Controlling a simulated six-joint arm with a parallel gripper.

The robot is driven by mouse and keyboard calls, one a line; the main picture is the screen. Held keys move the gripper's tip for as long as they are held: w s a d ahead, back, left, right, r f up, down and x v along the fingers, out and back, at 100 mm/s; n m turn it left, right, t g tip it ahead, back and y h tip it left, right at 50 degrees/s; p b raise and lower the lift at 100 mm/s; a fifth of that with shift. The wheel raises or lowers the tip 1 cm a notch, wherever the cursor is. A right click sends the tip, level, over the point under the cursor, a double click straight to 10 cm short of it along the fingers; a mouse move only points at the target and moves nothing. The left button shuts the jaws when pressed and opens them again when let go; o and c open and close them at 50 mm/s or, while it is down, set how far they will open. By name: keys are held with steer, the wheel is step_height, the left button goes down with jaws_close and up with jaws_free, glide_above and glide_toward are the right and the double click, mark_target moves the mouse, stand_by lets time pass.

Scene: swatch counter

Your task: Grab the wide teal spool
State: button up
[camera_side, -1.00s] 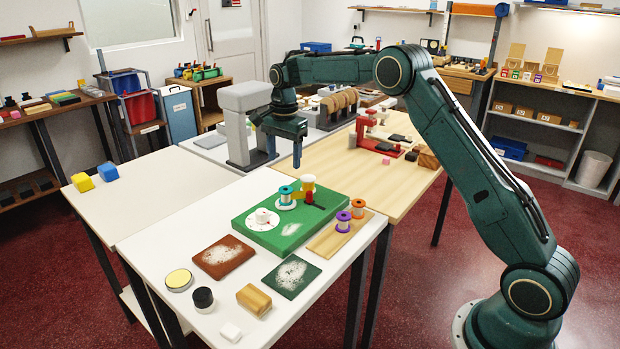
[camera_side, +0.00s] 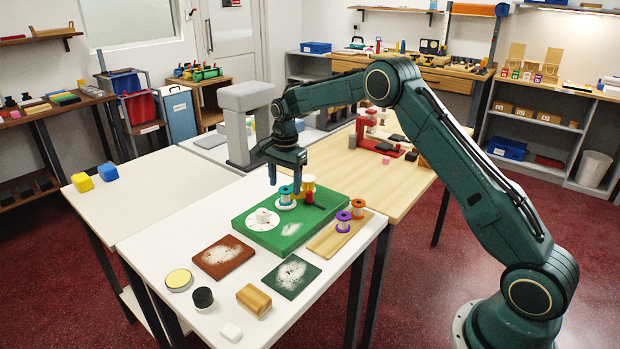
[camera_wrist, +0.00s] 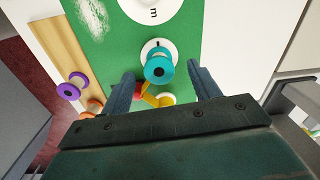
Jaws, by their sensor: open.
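The teal spool (camera_side: 286,192) stands upright on a small white disc (camera_side: 286,205) on the green board (camera_side: 262,239). In the wrist view the teal spool (camera_wrist: 159,70) lies just ahead of and between my fingertips. My gripper (camera_side: 284,175) is open, pointing down, low over the board at the spool. In the wrist view my gripper (camera_wrist: 160,75) shows its two dark fingers apart, with nothing held between them. Whether a finger touches the spool cannot be told.
A yellow-and-red piece (camera_side: 308,190) stands close to the spool. Purple (camera_side: 343,222) and orange (camera_side: 357,208) spools stand on a wooden strip (camera_side: 325,240) to the right. A white dial (camera_side: 262,220) lies left on the board. A grey stand (camera_side: 240,125) rises behind.

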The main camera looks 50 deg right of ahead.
mark_target(285, 189)
steer(key=shift+f, duration=1.65)
steer(key=c, duration=1)
